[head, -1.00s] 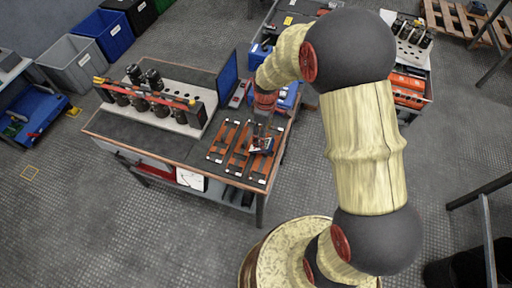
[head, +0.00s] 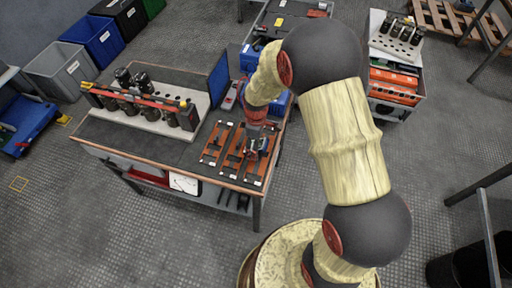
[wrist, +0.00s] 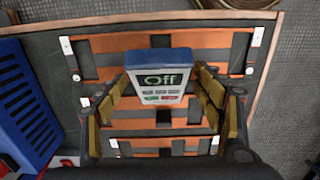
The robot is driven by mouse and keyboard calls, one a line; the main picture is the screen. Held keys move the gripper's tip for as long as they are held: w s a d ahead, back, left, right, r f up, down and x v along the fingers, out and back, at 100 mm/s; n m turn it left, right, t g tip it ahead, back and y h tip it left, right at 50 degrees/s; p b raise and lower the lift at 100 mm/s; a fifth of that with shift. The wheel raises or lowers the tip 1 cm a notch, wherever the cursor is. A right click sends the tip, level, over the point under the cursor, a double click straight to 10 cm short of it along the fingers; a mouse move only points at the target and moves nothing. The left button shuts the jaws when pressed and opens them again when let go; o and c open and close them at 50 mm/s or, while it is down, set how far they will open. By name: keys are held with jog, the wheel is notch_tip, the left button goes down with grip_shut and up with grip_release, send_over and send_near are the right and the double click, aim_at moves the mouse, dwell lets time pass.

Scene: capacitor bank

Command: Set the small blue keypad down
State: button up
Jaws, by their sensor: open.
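The small blue keypad (wrist: 160,75) shows in the wrist view with a grey face, several buttons and a display reading "Off". It is over the orange and black strips of a rack (wrist: 100,43) on the bench. My gripper (wrist: 161,96) is open, with yellow-padded fingers on either side of the keypad and a gap showing at each side. Whether the keypad's underside rests on the strips is hidden. In the head view my gripper (head: 254,148) is low over the rack (head: 218,146), and the keypad is too small to make out clearly.
A capacitor bank (head: 150,104) stands on the bench's left part. A blue panel (head: 218,80) stands upright behind the rack. A blue ribbed box (wrist: 25,105) is close on the left in the wrist view. The bench's front edge (head: 180,169) is clear.

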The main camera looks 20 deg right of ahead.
jog(key=shift+c, duration=0.8)
jog(key=c, duration=1.1)
jog(key=shift+c, duration=0.7)
jog(key=shift+r, duration=0.45)
notch_tip(320, 180, up, 2)
jog(key=shift+r+p, duration=0.15)
jog(key=shift+p, duration=0.45)
jog(key=s+r+p, duration=0.5)
jog(key=s+r, duration=0.4)
jog(key=s, duration=0.5)
jog(key=shift+r, duration=0.4)
